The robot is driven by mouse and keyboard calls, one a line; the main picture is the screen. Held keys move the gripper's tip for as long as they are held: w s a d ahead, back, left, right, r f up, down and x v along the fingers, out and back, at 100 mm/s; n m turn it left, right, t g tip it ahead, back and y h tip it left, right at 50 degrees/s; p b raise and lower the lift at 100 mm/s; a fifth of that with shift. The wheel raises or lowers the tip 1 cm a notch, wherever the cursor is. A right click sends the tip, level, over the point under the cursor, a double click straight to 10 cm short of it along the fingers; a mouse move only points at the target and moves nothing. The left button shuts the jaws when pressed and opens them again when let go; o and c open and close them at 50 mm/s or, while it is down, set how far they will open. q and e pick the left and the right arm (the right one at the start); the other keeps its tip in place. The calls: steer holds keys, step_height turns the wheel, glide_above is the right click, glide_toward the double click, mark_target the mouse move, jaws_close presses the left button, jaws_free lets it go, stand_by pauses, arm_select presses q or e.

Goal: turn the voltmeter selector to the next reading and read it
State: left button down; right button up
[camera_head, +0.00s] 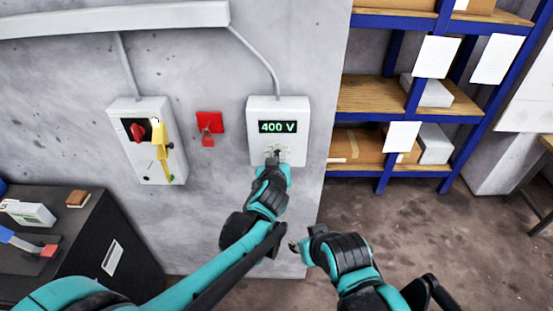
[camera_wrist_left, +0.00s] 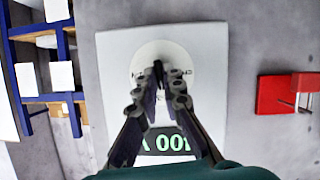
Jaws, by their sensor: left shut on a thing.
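The voltmeter (camera_head: 261,107) is a white box on the grey wall in the head view, and its green display (camera_head: 284,127) reads 400 V. Its round selector dial is below the display, mostly covered by my left gripper (camera_head: 276,158). In the left wrist view the voltmeter (camera_wrist_left: 210,55) appears upside down, with the pale dial (camera_wrist_left: 150,50) and a dark selector knob (camera_wrist_left: 158,68) at its centre. My left gripper (camera_wrist_left: 160,88) is shut on this knob. My right gripper (camera_head: 298,246) is lower right of the voltmeter, away from it; its fingers are too small to judge.
A red padlock piece (camera_head: 208,124) and a switch box (camera_head: 140,153) with a red handle and yellow tag are on the wall to the left. A dark cabinet (camera_head: 75,250) stands lower left. A blue shelf rack (camera_head: 385,185) with boxes stands right. The floor before it is clear.

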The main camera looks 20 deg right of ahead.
arm_select(q)
steer(key=shift+m, duration=0.4)
steer(key=shift+y, duration=0.3)
steer(key=c, duration=1.7)
jaws_free()
steer(key=shift+s, duration=0.1)
steer(key=v, duration=1.1)
steer(key=shift+s+r, duration=0.15)
steer(key=shift+s, duration=0.25)
steer(key=shift+a, duration=0.1)
